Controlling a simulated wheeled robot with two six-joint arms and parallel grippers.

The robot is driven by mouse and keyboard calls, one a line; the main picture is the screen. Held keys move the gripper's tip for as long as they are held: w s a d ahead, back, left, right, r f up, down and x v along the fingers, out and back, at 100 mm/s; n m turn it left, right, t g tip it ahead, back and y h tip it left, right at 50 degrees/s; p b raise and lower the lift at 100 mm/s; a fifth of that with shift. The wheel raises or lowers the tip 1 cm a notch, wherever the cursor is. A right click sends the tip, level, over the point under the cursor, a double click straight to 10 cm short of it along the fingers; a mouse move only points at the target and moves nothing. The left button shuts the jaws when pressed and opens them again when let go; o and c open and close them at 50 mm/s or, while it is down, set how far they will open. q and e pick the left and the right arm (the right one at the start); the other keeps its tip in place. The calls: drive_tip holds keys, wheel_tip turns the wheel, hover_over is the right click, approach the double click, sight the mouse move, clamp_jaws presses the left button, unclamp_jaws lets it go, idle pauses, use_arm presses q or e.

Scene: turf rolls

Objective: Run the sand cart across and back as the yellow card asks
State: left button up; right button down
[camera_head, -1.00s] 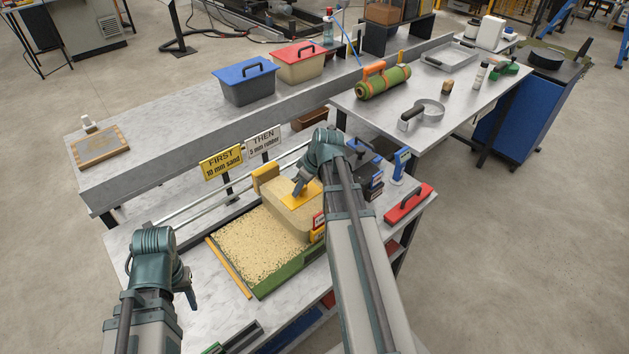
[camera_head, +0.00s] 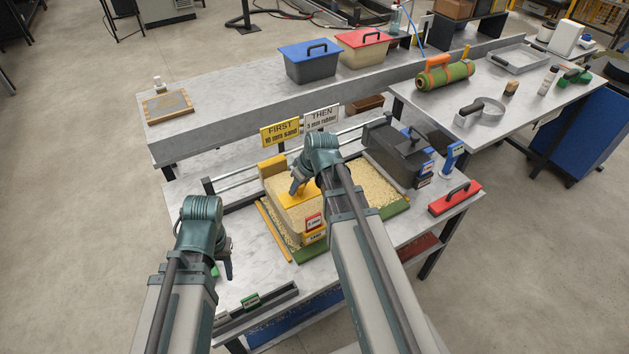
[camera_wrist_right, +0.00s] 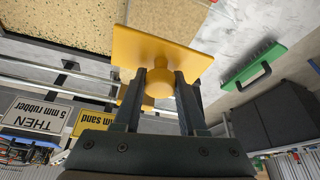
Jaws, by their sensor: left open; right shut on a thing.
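The tan sand cart (camera_head: 285,217) stands over the left part of the turf tray, with a red-edged tag and a yellow label on its front. My right gripper (camera_head: 297,187) is shut on its yellow handle; the right wrist view shows the fingers around the round knob (camera_wrist_right: 158,82) under a yellow plate (camera_wrist_right: 165,50). Speckled sand (camera_head: 372,182) covers the tray to the right of the cart. The yellow card (camera_head: 280,132) reads "FIRST 10 mm sand". My left gripper (camera_head: 226,268) is open and empty, left of the tray.
A white card (camera_head: 321,118) reads "THEN 5 mm rubber". A black cart (camera_head: 395,152) stands right of the tray. A red float (camera_head: 455,197) lies near the right edge. Blue-lidded (camera_head: 310,62) and red-lidded (camera_head: 363,48) bins stand on the back bench. Bare bench lies left of the tray.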

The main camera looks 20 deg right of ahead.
drive_tip(key=s+a, duration=0.2)
drive_tip(key=a, duration=1.1)
drive_tip(key=shift+a, duration=0.2)
drive_tip(key=c, duration=0.9)
unclamp_jaws()
drive_tip(key=shift+a, duration=0.1)
drive_tip(key=o, duration=0.4)
drive_tip(key=shift+a, duration=0.15)
drive_tip(key=shift+o, duration=0.2)
